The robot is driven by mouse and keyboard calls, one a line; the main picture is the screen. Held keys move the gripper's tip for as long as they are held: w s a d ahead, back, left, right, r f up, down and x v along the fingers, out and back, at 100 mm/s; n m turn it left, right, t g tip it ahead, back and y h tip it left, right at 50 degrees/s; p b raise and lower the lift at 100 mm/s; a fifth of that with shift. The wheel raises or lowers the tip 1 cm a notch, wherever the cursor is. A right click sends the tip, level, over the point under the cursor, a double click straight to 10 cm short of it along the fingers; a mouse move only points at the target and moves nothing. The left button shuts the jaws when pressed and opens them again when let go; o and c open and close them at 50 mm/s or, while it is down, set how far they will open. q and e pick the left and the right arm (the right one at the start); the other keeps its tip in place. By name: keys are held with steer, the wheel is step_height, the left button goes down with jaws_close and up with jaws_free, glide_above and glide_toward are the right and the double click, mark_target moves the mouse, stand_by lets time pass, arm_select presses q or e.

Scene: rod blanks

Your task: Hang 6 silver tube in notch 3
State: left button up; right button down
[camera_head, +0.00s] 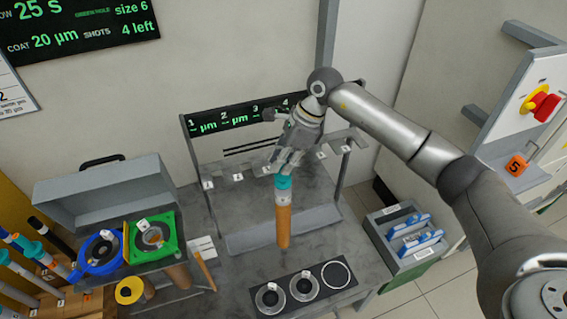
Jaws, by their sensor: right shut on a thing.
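My right gripper (287,160) comes in from the right and is shut on the teal top of a tube (283,215). The tube hangs nearly upright, with an orange-brown body below the teal part. It is in front of the notch rack (343,180), whose crossbar carries small white tags. The gripper hides the middle of the crossbar, including the area below number 3 on the display (232,118). I cannot tell whether the tube touches a notch. No plainly silver body shows on the held tube. My left gripper is not in view.
Several capped rods (22,243) stand at the far left. A blue ring gauge (98,255) and a green one (152,238) lie by a grey case (105,190). A black plate (327,292) with round seats is at the front. A grey bin (408,250) stands right.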

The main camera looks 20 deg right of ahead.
steer(key=shift+w, duration=0.15)
stand_by(0.5)
steer(key=w+b, duration=0.3)
steer(key=w, duration=0.4)
steer(key=shift+a, duration=0.15)
stand_by(1.0)
steer(key=shift+f+b, duration=0.4)
steer(key=shift+b, duration=0.15)
stand_by(1.5)
steer(key=c, duration=1.3)
jaws_free()
